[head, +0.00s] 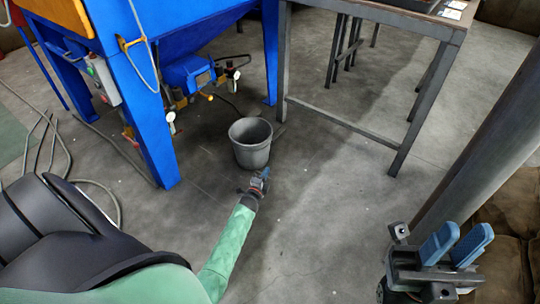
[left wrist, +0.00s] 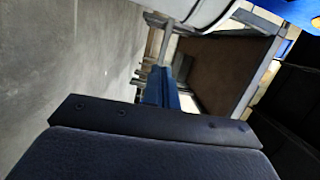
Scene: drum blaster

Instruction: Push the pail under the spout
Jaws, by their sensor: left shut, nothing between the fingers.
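A grey pail (head: 251,152) stands upright on the concrete floor, in front of the blue machine (head: 150,100) and to the right of its near leg. The machine's funnel-shaped spout (head: 190,75), with valves and gauges around it, is behind and to the left of the pail. My left gripper (head: 262,178) is shut and empty, low in front of the pail's near side; I cannot tell whether it touches. The left wrist view shows its blue fingers (left wrist: 160,88) together and a pale curved side, likely the pail (left wrist: 197,12). My right gripper (head: 456,245) is open and empty at lower right, far from the pail.
A metal-legged table (head: 370,15) stands behind and right of the pail. The machine's near leg (head: 155,145) and several cables (head: 50,140) are at left. A thick grey post (head: 480,150) rises at right. Bare floor lies between pail and post.

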